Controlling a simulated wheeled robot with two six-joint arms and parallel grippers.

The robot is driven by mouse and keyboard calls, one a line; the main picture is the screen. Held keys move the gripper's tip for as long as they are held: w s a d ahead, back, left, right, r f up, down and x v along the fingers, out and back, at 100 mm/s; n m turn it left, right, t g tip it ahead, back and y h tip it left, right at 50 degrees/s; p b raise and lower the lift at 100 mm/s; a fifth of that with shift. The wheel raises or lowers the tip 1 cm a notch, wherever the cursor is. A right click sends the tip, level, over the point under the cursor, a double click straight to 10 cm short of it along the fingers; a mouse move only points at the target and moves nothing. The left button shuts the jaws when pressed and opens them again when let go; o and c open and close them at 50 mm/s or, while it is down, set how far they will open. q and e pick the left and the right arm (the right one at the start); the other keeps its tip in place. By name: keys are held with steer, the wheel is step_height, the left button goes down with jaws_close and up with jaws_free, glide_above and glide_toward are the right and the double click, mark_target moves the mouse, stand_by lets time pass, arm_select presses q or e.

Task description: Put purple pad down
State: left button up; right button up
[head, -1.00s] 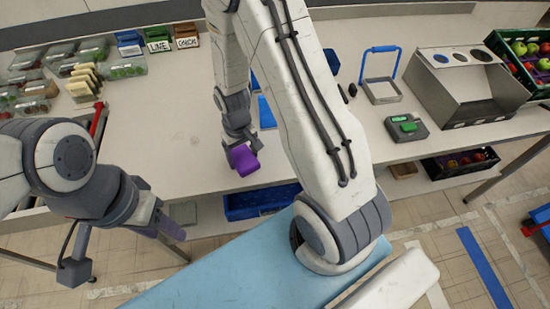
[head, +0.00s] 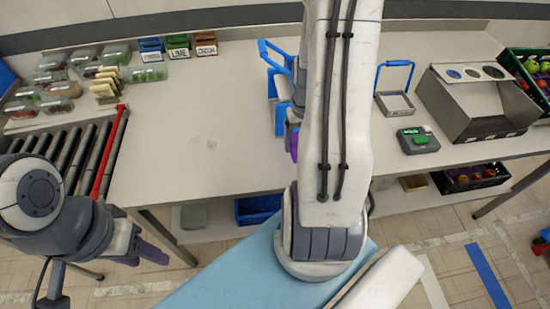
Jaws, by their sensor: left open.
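The purple pad (head: 294,145) shows as a thin bright sliver beside my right forearm, over the table's middle. My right gripper (head: 292,120) is mostly hidden behind that forearm; the pad has travelled with it, so it appears shut on the pad. Whether the pad touches the table is hidden. My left gripper (head: 148,258) is open and empty at the lower left, in front of the table's front edge, well away from the pad.
The white table (head: 200,145) is clear left of my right arm. Blue frames (head: 272,60) stand close behind the pad. A roller conveyor (head: 70,150) with a red bar is at left.

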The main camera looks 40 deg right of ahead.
steer(key=s+d, duration=0.1)
steer(key=s+d+r, duration=0.1)
steer(key=shift+s+m, duration=0.4)
steer(key=p, duration=0.3)
glide_above(276, 160)
step_height(276, 160, down, 6)
steer(key=shift+s+f, duration=0.1)
steer(key=shift+f, duration=0.3)
step_height(276, 160, down, 4)
steer(key=shift+r+p, duration=0.15)
steer(key=shift+p, duration=0.7)
steer(key=shift+f, duration=0.2)
steer(key=shift+f, duration=0.15)
steer(key=o, duration=1.5)
steer(key=shift+c, duration=0.2)
